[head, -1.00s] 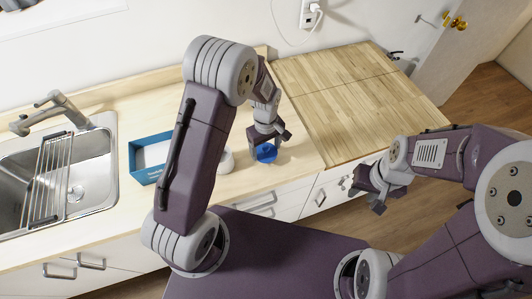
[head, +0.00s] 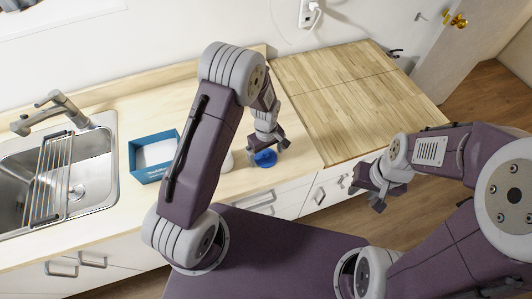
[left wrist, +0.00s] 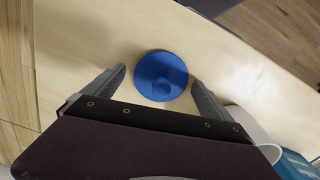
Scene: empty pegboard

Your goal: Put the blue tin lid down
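The blue tin lid (head: 265,158), round with a small knob on top, is on the light wood counter near its front edge. In the left wrist view the lid (left wrist: 160,72) lies between the two fingers of my left gripper (left wrist: 163,82), with a gap on each side. My left gripper (head: 266,142) is open above the lid and hides part of it in the head view. My right gripper (head: 372,195) is empty and looks open, away from the counter over the floor.
A white round container (head: 227,161) stands left of the lid, partly hidden by my left arm. Further left are a blue open box (head: 146,176) and a sink (head: 95,180) with a rack. A wooden board surface (head: 345,100) on the right is clear.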

